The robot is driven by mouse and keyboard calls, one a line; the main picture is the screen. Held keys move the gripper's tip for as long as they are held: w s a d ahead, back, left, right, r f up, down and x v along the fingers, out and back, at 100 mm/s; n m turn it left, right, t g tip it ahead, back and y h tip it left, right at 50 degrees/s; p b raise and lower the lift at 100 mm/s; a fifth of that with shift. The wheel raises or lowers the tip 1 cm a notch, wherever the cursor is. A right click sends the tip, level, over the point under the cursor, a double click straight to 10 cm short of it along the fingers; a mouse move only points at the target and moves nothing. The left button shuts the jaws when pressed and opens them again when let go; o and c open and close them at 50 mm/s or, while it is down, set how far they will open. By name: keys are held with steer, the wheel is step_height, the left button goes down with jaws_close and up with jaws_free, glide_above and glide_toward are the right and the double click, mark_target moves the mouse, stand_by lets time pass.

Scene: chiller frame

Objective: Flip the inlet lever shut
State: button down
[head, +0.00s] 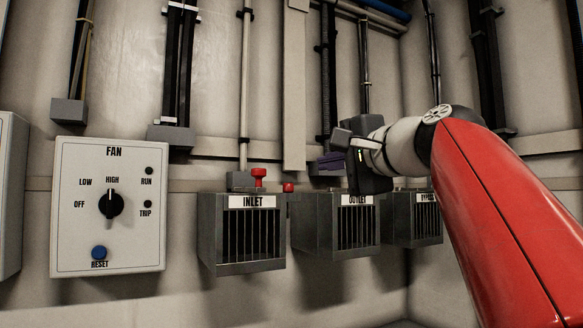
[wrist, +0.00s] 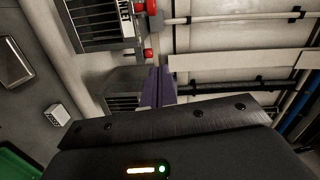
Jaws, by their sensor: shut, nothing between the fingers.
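The inlet box (head: 242,244) is a grey barred housing labelled INLET, on the wall left of centre. The fingers (wrist: 158,82) point toward the inlet in the wrist view.
The outlet box (head: 325,247) is below my gripper, with a third barred box (head: 427,234) further right. A fan panel (head: 72,220) with a dial and a blue reset button is at left. Vertical pipes and conduits run up the wall behind.

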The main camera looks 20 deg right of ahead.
steer(key=w+a+f+p, duration=0.1)
steer(key=w+a, duration=0.5)
steer(key=w, duration=0.3)
steer(key=shift+a, duration=0.35)
steer(key=shift+s, duration=0.1)
